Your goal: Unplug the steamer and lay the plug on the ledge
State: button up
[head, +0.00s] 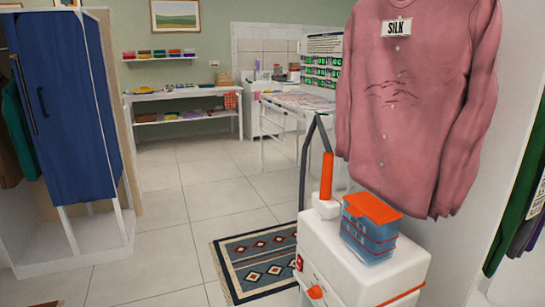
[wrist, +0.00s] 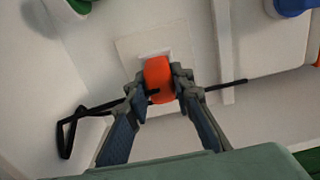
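In the wrist view my gripper (wrist: 160,84) has its two fingers on either side of an orange plug (wrist: 158,72). Both fingertips appear to touch its sides. The plug is against or just in front of a pale square plate (wrist: 128,48); I cannot tell whether it is still seated. In the head view the steamer has a white body (head: 330,241), an orange handle (head: 326,176) and a dark grey hose (head: 304,160). A blue tank with an orange lid (head: 370,208) sits on it. My gripper and the plug do not show in the head view. I cannot identify the ledge for sure.
A pink shirt (head: 415,100) tagged SILK hangs above the steamer. A patterned rug (head: 262,268) lies left of it. A blue garment bag (head: 70,100) hangs far left. The tiled floor between is clear.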

grip_shut()
jog(key=shift+o, duration=1.5)
grip_release()
grip_shut()
jog(key=shift+v, duration=1.35)
jog(key=shift+b+v, duration=0.45)
jog(key=shift+v, duration=1.45)
jog(key=shift+w, duration=0.1)
